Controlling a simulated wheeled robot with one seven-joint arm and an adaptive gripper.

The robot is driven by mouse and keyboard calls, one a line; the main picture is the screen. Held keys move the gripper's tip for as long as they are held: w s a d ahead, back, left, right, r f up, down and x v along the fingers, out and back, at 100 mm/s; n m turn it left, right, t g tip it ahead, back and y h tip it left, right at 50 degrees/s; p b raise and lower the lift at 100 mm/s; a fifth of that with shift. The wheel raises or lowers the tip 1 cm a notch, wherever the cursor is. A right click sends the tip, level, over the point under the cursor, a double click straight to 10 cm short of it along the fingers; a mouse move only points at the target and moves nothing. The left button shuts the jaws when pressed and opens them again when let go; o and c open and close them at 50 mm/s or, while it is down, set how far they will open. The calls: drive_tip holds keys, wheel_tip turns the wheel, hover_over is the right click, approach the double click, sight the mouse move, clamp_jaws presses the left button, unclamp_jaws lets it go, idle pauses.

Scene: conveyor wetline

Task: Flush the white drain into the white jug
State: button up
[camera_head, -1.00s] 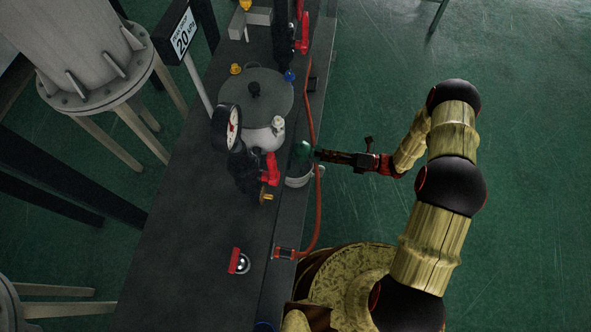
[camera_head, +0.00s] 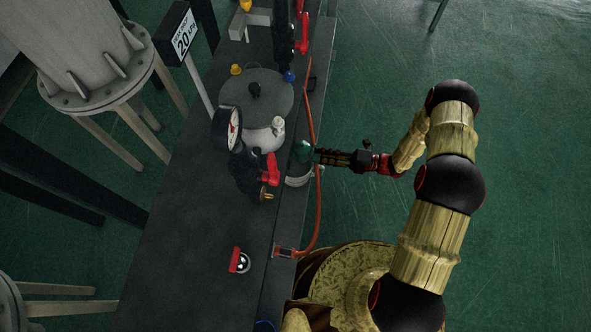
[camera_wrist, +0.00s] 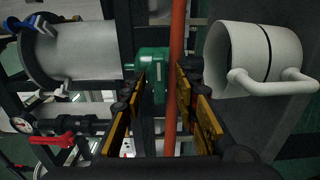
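The white jug (camera_wrist: 215,62) lies in the right of the wrist view, with its handle toward the lower right. My gripper (camera_head: 318,155) points left at this green part. In the wrist view my gripper (camera_wrist: 158,85) has its fingers apart, with the green part (camera_wrist: 152,88) seen between and beyond them; I cannot tell whether they touch it. I cannot tell which outlet is the white drain.
A red hose (camera_wrist: 177,50) runs past the green part, and the hose (camera_head: 318,210) follows the bench edge. A gauge (camera_head: 234,128), a red valve handle (camera_head: 271,169) and a round-lidded vessel (camera_head: 275,95) stand on the bench. Open green floor (camera_head: 520,170) lies to the right.

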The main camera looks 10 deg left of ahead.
drive_tip(key=shift+d, duration=0.1)
drive_tip(key=d, duration=0.6)
drive_tip(key=shift+s+d+b, duration=0.15)
drive_tip(key=shift+d+b, duration=0.25)
idle(0.5)
